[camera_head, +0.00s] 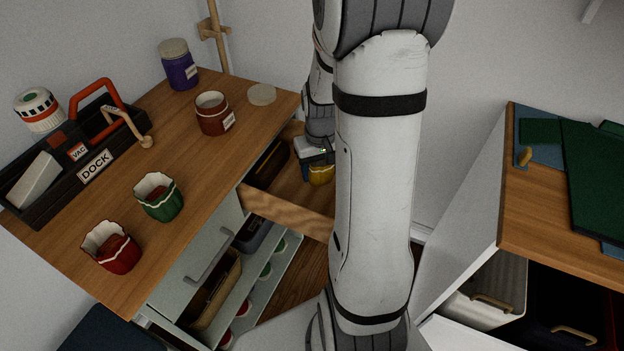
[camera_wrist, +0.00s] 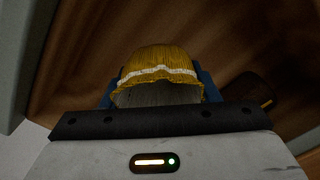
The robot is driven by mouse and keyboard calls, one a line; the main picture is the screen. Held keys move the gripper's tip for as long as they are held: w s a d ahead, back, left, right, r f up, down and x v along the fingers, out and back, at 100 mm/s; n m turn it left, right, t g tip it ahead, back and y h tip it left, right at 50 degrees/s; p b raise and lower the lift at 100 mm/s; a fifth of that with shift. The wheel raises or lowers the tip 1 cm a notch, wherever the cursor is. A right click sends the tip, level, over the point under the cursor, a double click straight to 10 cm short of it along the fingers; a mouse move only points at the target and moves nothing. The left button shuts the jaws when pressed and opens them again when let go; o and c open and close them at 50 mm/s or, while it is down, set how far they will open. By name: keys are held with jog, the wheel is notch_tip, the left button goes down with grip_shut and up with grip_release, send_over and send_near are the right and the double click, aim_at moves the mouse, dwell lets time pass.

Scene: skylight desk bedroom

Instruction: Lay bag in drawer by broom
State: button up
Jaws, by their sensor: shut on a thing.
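A yellow bag with a white wavy band (camera_head: 321,174) is between the jaws of my gripper (camera_head: 317,160). In the wrist view the yellow bag (camera_wrist: 160,62) fills the space between blue fingers, with its grey opening toward the camera. An open wooden drawer (camera_head: 288,212) sticks out from the desk below the bag. The bag is over or inside it; I cannot tell whether it touches the floor of the drawer. A light wooden pole, likely the broom (camera_head: 217,45), stands in a wall holder behind the desk.
A dark item (camera_head: 268,165) lies in the drawer's left part. The desk top (camera_head: 190,190) holds a red bag (camera_head: 110,247), a green bag (camera_head: 158,197), jars and a black DOCK caddy (camera_head: 85,155). A second cabinet (camera_head: 550,235) stands at right. My arm hides the drawer's right side.

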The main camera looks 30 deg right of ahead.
aim_at(318, 181)
jog(key=shift+a+f, duration=0.2)
jog(key=shift+f, duration=2.05)
jog(key=shift+b, duration=0.3)
jog(key=shift+f, duration=0.2)
jog(key=o, duration=1)
jog(key=shift+o, duration=0.2)
jog(key=shift+r, duration=0.1)
notch_tip(318, 181, up, 12)
jog(key=p, duration=0.2)
jog(key=s+a+r+n+t, duration=0.1)
jog(key=s+a+r+t, duration=0.1)
jog(key=s+a+r, duration=0.6)
jog(key=s+a, duration=0.3)
jog(key=a, duration=0.1)
jog(key=shift+s+r, duration=0.25)
jog(key=shift+r, duration=0.05)
jog(key=shift+a+r, duration=0.1)
